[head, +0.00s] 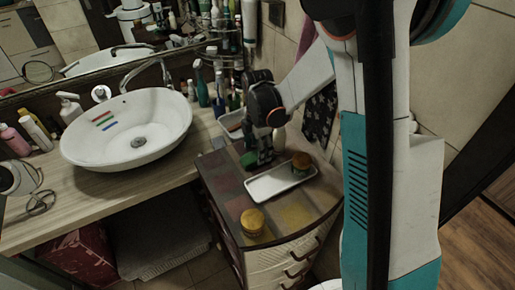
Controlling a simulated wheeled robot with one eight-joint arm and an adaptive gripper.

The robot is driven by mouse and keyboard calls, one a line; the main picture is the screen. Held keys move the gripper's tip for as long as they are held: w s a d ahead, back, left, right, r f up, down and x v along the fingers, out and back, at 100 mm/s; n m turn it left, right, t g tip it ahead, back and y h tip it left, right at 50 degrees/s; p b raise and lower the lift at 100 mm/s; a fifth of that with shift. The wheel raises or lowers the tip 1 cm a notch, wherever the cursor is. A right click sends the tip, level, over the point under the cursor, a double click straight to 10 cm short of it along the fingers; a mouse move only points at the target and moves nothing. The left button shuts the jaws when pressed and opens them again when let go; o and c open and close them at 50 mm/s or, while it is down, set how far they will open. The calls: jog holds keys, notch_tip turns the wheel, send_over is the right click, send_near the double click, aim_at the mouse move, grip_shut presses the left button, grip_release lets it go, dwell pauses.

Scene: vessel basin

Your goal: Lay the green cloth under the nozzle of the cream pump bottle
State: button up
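A small green patch (249,160), likely the green cloth, shows on the cabinet top beside my gripper's fingers. My gripper (262,160) points down at the left end of a white tray. Its dark fingers are small and partly merge with the background, so I cannot tell whether they are open or hold the green patch. A cream pump bottle (69,108) stands upright on the counter at the left, behind the basin's left rim. Its nozzle shows at its top. A pale rounded object (280,139), partly hidden, stands behind my gripper.
A white basin (160,135) with coloured stripes inside sits on the wooden counter (95,205). The cabinet top (222,205) has flat coloured squares, a yellow-topped jar (253,222) and the white tray (270,190) with another jar (301,163). Several bottles crowd the back.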

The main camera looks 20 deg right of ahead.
notch_tip(320, 180, up, 12)
jog(key=p, duration=0.2)
jog(key=s+r+m+t, duration=0.3)
jog(key=s+r+m, duration=0.6)
jog(key=s, duration=0.1)
jog(key=s+r+m+t, duration=0.1)
jog(key=s+m+t, duration=0.3)
jog(key=s+m, duration=0.7)
jog(key=shift+s+r, duration=0.15)
jog(key=shift+s, duration=0.05)
notch_tip(320, 180, down, 9)
jog(key=b, duration=0.9)
